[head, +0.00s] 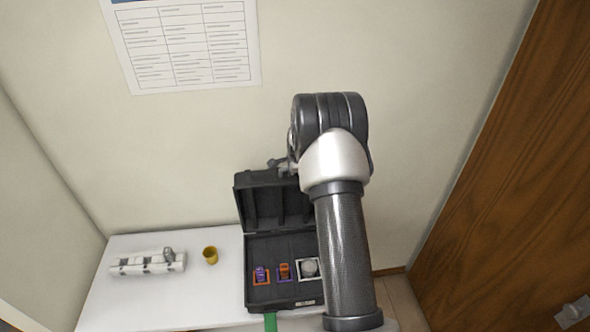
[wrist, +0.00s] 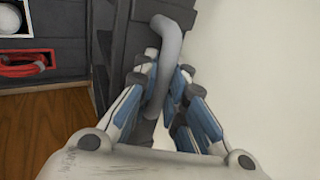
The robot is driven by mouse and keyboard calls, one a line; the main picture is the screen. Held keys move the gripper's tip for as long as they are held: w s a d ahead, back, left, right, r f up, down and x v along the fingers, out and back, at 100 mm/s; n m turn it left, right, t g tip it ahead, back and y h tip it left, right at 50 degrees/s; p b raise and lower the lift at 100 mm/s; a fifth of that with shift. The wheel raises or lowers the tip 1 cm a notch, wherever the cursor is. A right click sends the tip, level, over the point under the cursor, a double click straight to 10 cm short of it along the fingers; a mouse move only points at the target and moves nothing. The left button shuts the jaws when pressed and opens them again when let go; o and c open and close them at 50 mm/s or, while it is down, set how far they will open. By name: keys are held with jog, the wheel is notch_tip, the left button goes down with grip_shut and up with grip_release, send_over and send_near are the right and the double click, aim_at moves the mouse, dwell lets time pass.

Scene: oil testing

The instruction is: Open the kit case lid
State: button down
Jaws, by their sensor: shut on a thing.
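The black kit case (head: 255,298) lies on the white table, and its inside shows in the head view. Its lid (head: 245,207) stands raised at the back, roughly upright. In the wrist view a grey curved handle (wrist: 170,48) is on the dark lid edge (wrist: 112,40). My gripper (wrist: 163,73) has its blue-padded fingers closed around this handle. In the head view my gripper is at the lid's top edge, mostly hidden by my arm. My arm also covers the right side of the case.
Small purple and orange items and a round white piece (head: 309,267) sit in the case. A wall is close behind the lid. A wooden door (head: 500,150) is at the right.

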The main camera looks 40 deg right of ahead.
jog(key=shift+w+r, duration=0.15)
jog(key=shift+r, duration=0.2)
jog(key=c, duration=1.9)
grip_release()
jog(key=shift+f, duration=0.1)
jog(key=shift+s+f, duration=0.1)
jog(key=shift+s, duration=0.1)
jog(key=shift+a, duration=0.1)
jog(key=v, duration=1.2)
